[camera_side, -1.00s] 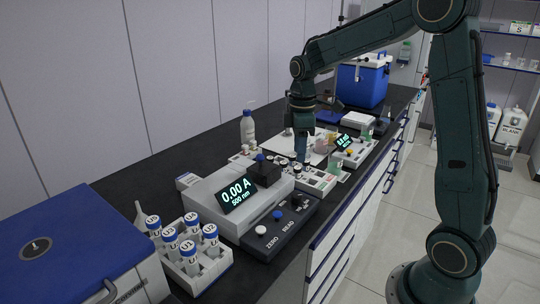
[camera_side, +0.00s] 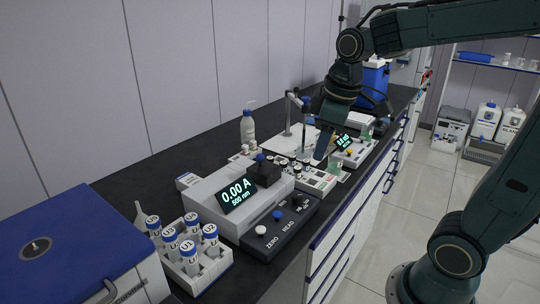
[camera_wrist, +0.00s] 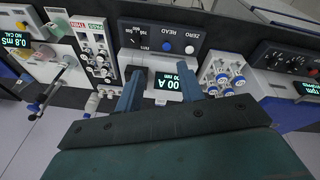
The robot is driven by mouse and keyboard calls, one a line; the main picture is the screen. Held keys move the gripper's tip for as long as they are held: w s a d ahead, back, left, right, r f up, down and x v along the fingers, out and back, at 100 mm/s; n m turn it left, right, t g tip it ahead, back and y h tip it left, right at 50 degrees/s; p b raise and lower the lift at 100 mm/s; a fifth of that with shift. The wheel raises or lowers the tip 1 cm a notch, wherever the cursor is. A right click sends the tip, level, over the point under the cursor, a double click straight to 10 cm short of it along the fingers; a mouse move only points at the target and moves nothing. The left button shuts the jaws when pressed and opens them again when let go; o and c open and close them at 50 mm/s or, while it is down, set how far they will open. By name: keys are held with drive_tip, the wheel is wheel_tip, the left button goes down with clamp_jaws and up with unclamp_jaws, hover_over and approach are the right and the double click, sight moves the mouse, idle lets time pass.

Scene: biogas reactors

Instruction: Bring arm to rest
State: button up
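My gripper (camera_side: 322,150) hangs above the bench, in front of the white tray area in the side view. In the wrist view my gripper (camera_wrist: 160,84) has its two blue-grey fingers apart, with nothing held between them. The bench instrument with the "0.00 A" display (camera_side: 237,194) lies beyond the fingers in the wrist view and at the near middle of the bench in the side view. My arm comes in from the right, with its forearm high across the top of the side view.
A rack of blue-capped vials (camera_side: 190,262) and a blue-lidded box (camera_side: 60,240) stand at the near left. A wash bottle (camera_side: 247,128), a slim metal stand (camera_side: 289,112) and a second small meter (camera_side: 345,141) stand farther back. A blue cooler (camera_side: 374,82) is partly hidden behind my arm.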

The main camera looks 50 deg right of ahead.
drive_tip(key=s+a+m+t, duration=0.2)
drive_tip(key=s+a+m, duration=0.2)
drive_tip(key=s, duration=0.7)
drive_tip(key=shift+a+t, duration=0.3)
drive_tip(key=shift+t, duration=0.1)
idle(0.4)
